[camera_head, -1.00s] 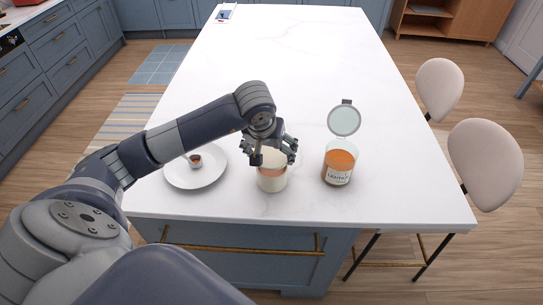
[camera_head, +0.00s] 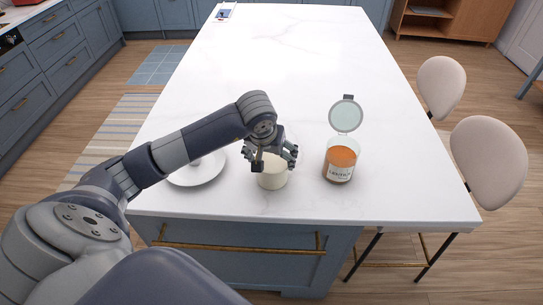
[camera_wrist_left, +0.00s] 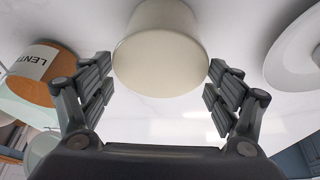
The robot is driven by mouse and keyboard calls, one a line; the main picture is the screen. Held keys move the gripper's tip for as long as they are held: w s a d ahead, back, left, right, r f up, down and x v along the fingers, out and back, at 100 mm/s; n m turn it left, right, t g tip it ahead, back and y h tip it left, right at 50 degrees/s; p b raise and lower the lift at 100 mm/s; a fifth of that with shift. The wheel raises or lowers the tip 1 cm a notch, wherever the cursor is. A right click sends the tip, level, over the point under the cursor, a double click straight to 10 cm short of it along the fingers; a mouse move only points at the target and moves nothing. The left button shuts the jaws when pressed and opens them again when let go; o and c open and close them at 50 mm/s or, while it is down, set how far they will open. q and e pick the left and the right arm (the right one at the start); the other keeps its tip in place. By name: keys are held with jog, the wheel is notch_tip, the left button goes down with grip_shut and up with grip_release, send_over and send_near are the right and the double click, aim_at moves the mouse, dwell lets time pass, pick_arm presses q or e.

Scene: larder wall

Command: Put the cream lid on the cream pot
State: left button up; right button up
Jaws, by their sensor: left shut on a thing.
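The cream pot (camera_head: 272,182) stands near the front edge of the white counter, below my left gripper (camera_head: 273,155). The cream lid's broad round face (camera_wrist_left: 160,64) shows in the left wrist view between the two fingers of the left gripper (camera_wrist_left: 160,90), which is shut on it. Lid and pot look like one continuous cream shape in line with each other. I see no clear gap or seam between them, so I cannot tell if the lid is fully seated. My gripper and wrist hide part of the top in the head view. My right gripper is not in view.
A glass jar of orange lentils (camera_head: 341,166) stands close to the right, its round lid (camera_head: 346,115) tipped up behind it. A white plate (camera_head: 197,180) lies to the left, partly under my arm. The counter behind is mostly clear. Two stools (camera_head: 488,160) stand at the right.

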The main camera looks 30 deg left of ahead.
pick_arm(q)
jog(key=o, duration=1.4)
jog(key=shift+o, duration=0.2)
jog(key=shift+r+p, duration=0.3)
jog(key=shift+p, duration=0.15)
jog(key=b+v, duration=0.2)
jog(key=v, duration=1)
jog(key=shift+r, duration=0.1)
